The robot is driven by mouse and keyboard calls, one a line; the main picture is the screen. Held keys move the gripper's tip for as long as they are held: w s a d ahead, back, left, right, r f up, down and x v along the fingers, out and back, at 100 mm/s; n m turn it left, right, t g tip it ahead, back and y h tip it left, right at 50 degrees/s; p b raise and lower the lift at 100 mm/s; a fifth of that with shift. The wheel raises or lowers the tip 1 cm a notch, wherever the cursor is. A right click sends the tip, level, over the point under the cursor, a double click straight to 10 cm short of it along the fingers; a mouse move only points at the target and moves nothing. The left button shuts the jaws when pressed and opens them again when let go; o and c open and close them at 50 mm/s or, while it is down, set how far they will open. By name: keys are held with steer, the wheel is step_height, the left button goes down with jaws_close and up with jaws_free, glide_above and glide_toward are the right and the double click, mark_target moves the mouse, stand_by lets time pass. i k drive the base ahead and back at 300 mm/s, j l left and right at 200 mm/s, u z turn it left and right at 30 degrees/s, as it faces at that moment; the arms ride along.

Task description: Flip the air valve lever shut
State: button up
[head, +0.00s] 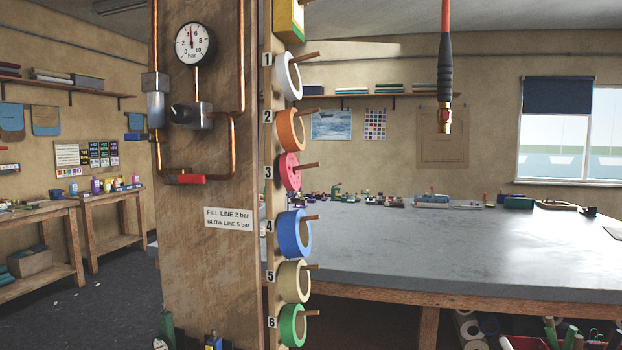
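The air valve lever is a red handle (185,179) low on the copper pipework, on the left part of a wooden post. It lies level, roughly in line with the short horizontal pipe run there. The valve body behind it is too small to make out. Above it are a regulator with a black knob (184,114) and a round white gauge (194,44) marked in bar. The gauge needle points nearly straight up, near the 4 to 6 marks. My gripper is not in view.
Tape rolls hang on numbered pegs along the post's right edge, such as the blue roll (294,233). A sign (228,217) is below right of the lever. An air hose end (445,85) hangs over the grey-topped table (450,245). Bottle tops show at the post's foot.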

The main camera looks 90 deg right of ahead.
mark_target(181, 178)
steer(key=z, duration=2.25)
steer(key=j, duration=0.15)
